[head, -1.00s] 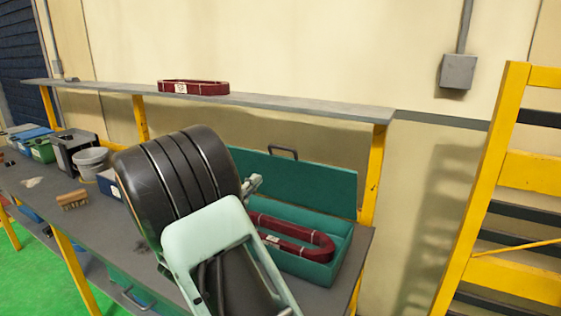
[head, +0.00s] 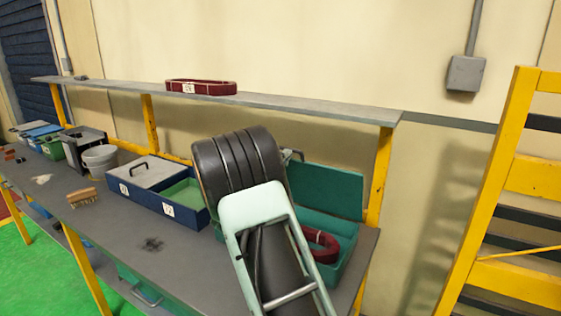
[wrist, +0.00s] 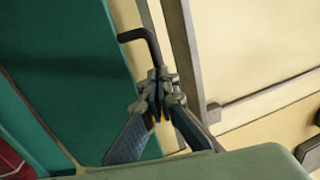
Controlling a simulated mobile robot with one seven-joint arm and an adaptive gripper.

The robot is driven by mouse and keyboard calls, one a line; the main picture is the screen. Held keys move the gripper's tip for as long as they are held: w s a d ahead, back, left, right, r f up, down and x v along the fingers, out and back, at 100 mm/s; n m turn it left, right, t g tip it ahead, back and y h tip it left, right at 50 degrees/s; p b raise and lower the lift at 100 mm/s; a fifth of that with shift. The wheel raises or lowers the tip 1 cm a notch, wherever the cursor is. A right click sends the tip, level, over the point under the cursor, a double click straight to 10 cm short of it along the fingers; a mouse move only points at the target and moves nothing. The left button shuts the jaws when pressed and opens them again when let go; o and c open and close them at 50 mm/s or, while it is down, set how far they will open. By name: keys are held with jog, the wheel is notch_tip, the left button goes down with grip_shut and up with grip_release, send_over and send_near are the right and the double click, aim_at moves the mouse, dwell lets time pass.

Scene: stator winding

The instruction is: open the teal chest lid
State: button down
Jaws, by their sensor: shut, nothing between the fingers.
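The teal chest (head: 347,247) stands at the right end of the bench. Its lid (head: 335,190) is open, standing up at the back and leaning slightly backward. A dark red coil (head: 324,248) lies inside the chest. My gripper (head: 292,155) is mostly hidden behind my arm, at the lid's upper edge. In the wrist view my gripper (wrist: 157,82) is shut and empty beside the lid's black handle (wrist: 142,36); I cannot tell whether they touch. The lid also fills the left of the wrist view (wrist: 65,70). My arm hides the chest's left part.
A blue box with a green inside (head: 185,205) and a grey-lidded box (head: 145,172) stand left of my arm. A brush (head: 83,198) lies near the front edge. A shelf (head: 320,108) with another red coil (head: 200,87) runs above. A yellow rack (head: 490,200) stands right.

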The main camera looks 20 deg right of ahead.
dwell(0.3)
jog(key=p+x, duration=0.4)
jog(key=x, duration=1.3)
jog(key=shift+r+p, duration=0.2)
jog(key=shift+p, duration=0.15)
jog(key=s+a+r, duration=0.1)
jog(key=s+a, duration=0.1)
jog(key=a, duration=0.1)
jog(key=s+a+r, duration=0.2)
jog(key=s+a, duration=0.1)
jog(key=a, duration=0.1)
jog(key=s+a+r, duration=0.1)
jog(key=s+a, duration=0.2)
jog(key=shift+a+r, duration=0.15)
jog(key=shift+r, duration=0.2)
